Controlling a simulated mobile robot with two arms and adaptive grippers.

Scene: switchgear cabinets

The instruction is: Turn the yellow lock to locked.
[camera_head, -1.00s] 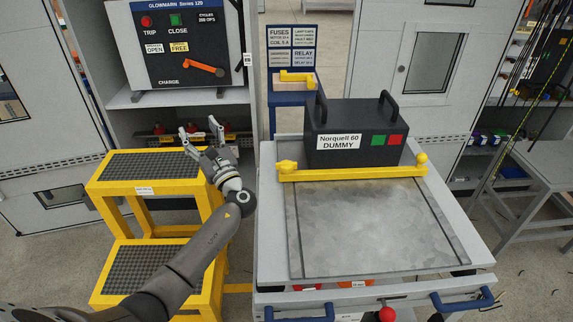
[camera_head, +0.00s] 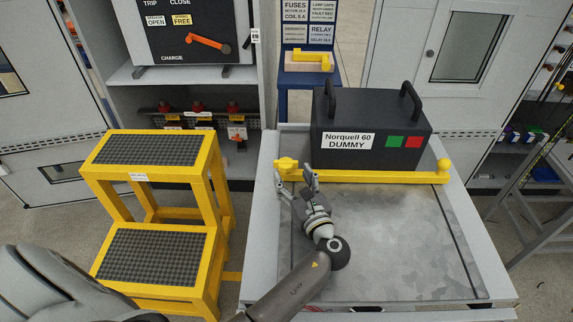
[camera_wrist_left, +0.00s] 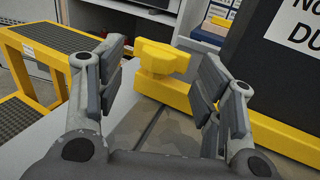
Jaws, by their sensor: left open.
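The yellow lock is a knob (camera_head: 286,165) at the left end of a yellow bar (camera_head: 380,176) that runs across the cart in front of the black dummy unit. My right gripper is not in view.
The black Norquell 60 dummy (camera_head: 370,130) stands on the grey cart (camera_head: 410,245) behind the bar. A yellow step stool (camera_head: 160,215) stands left of the cart. A blue stand (camera_head: 308,72) is behind.

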